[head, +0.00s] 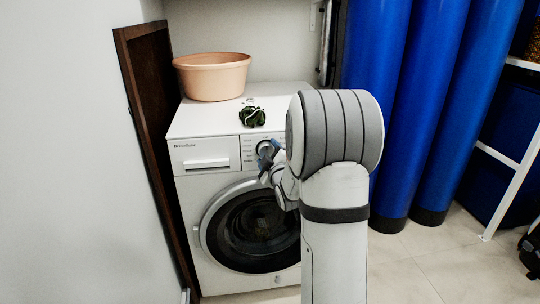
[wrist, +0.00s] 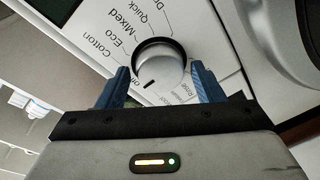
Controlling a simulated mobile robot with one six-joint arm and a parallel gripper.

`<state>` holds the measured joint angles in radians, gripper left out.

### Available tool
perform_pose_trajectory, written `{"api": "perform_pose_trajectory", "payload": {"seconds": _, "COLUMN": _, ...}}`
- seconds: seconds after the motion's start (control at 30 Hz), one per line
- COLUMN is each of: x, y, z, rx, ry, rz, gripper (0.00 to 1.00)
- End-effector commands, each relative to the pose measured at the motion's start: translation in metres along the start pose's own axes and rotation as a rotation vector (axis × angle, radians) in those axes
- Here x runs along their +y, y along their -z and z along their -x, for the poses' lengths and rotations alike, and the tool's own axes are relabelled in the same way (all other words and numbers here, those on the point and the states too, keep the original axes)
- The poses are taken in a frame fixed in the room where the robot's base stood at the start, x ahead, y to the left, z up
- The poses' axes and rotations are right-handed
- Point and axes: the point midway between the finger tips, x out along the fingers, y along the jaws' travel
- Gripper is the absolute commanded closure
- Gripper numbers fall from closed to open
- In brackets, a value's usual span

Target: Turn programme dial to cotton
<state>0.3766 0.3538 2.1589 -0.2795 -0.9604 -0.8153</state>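The programme dial (wrist: 160,62) is a silver-rimmed round knob on the washing machine's (head: 215,195) white front panel. Around it in the wrist view are Cotton, Eco, Mixed, Quick and Rinse labels, some partly cut off or hidden. Its dark pointer line is at the lower left of its face, near a partly covered label that seems to read "Off", and not towards Cotton. My gripper (wrist: 162,88) is open, its blue fingers one on each side of the dial; I cannot tell whether they touch it. In the head view my gripper (head: 268,156) is at the panel and partly hides the dial.
A peach basin (head: 212,77) and a dark green object (head: 252,116) sit on top of the machine. A brown board (head: 152,140) stands close on its left. Blue cylinders (head: 428,100) stand to the right. The round door (head: 255,228) is below the panel.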

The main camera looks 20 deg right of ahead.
Motion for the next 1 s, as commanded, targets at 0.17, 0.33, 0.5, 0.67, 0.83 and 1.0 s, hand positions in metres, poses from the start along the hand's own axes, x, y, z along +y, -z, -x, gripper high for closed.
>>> {"api": "perform_pose_trajectory", "payload": {"seconds": 0.17, "x": 0.0003, "y": -0.0003, "z": 0.0002, "rx": 0.000, "ry": 0.000, "rz": 0.000, "gripper": 0.54}}
{"api": "perform_pose_trajectory", "payload": {"seconds": 0.33, "x": 0.0003, "y": -0.0005, "z": 0.0003, "rx": -0.001, "ry": 0.000, "rz": 0.000, "gripper": 0.68}}
{"api": "perform_pose_trajectory", "payload": {"seconds": 0.5, "x": 0.0020, "y": -0.0033, "z": 0.0001, "rx": -0.002, "ry": -0.002, "rz": -0.002, "gripper": 0.76}}
{"api": "perform_pose_trajectory", "payload": {"seconds": 0.67, "x": -0.0002, "y": -0.0025, "z": 0.0003, "rx": 0.000, "ry": -0.005, "rz": -0.024, "gripper": 0.76}}
{"api": "perform_pose_trajectory", "payload": {"seconds": 0.83, "x": -0.0020, "y": -0.0031, "z": 0.0003, "rx": 0.006, "ry": -0.014, "rz": -0.099, "gripper": 0.76}}
{"api": "perform_pose_trajectory", "payload": {"seconds": 1.0, "x": -0.0029, "y": -0.0035, "z": 0.0002, "rx": 0.016, "ry": -0.027, "rz": -0.212, "gripper": 0.76}}
